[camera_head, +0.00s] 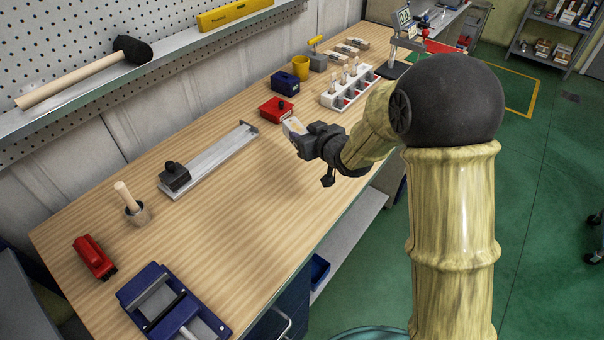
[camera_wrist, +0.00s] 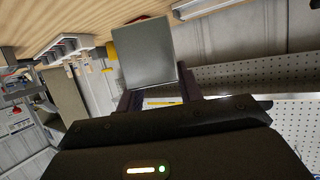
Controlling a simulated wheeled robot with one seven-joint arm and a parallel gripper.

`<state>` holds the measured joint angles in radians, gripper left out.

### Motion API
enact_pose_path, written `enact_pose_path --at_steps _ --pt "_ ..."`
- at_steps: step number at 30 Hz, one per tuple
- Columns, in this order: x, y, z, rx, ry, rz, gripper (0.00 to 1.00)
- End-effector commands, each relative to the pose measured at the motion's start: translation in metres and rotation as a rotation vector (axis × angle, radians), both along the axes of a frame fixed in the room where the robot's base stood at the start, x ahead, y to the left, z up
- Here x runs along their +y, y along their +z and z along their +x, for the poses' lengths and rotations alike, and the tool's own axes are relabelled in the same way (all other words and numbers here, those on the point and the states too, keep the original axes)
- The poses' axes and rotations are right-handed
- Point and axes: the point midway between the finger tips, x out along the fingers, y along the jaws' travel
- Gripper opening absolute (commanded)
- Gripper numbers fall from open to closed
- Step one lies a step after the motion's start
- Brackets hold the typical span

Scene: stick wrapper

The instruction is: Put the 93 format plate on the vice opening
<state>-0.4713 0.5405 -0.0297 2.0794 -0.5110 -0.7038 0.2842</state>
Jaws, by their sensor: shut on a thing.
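My gripper (camera_head: 303,142) is shut on a flat plate (camera_head: 293,128) and holds it out over the far half of the workbench. In the wrist view the plate (camera_wrist: 148,55) is a plain grey square gripped at its lower edge between the two dark fingers of my gripper (camera_wrist: 160,93). No number on it can be read. A blue vice (camera_head: 140,287) with a dark slot across its middle lies at the near left end of the bench, well apart from my gripper. The vice does not show in the wrist view.
A metal rail (camera_head: 222,155) with a black block lies between my gripper and the vice. A red box (camera_head: 277,109), blue box (camera_head: 286,84) and white rack (camera_head: 338,100) are nearby. The bench's front middle is clear.

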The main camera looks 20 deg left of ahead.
Motion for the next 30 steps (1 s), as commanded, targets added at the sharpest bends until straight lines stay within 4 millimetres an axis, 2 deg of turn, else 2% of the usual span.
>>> enact_pose_path --at_steps 8,11,20,30 --pt "0.001 0.002 0.0 -0.002 0.001 0.002 0.0" --pt "0.001 -0.006 0.0 -0.001 0.003 0.001 0.0" --pt "0.001 -0.052 -0.001 0.001 0.001 0.0 0.0" --pt "-0.001 -0.056 0.001 -0.003 -0.002 0.003 0.0"
